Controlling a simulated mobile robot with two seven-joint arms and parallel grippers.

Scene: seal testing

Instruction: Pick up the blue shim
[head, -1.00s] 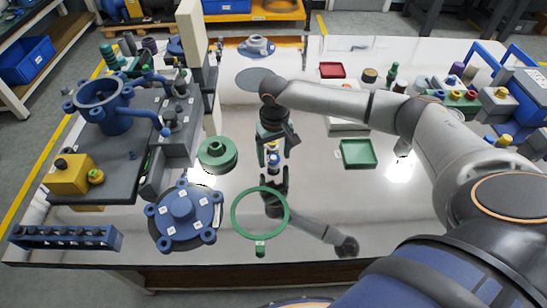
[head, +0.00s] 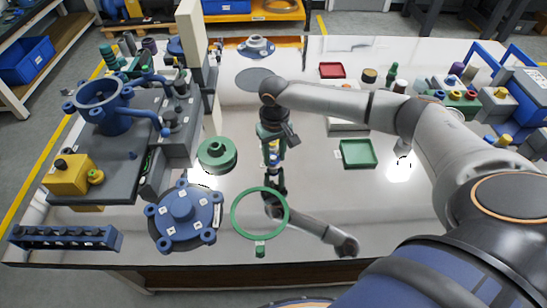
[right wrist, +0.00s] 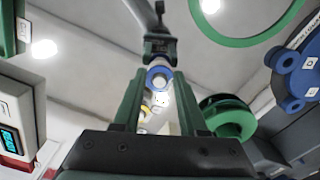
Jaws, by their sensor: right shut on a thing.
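The blue shim (right wrist: 158,75) shows in the right wrist view as a small blue ring with a pale centre, between the tips of my right gripper (right wrist: 156,88). The fingers are shut on it. In the head view my right gripper (head: 273,150) points down over the middle of the shiny table, right of the green round part. The shim is small there and mostly hidden by the fingers. I cannot tell whether it touches the table. My left gripper is in neither view.
A green stepped disc (head: 217,155) stands close left of the gripper. A green ring (head: 260,213) and a blue flanged cover (head: 183,215) lie nearer the front edge. A green tray (head: 358,153) is to the right. The glossy table (head: 310,185) mirrors my arm.

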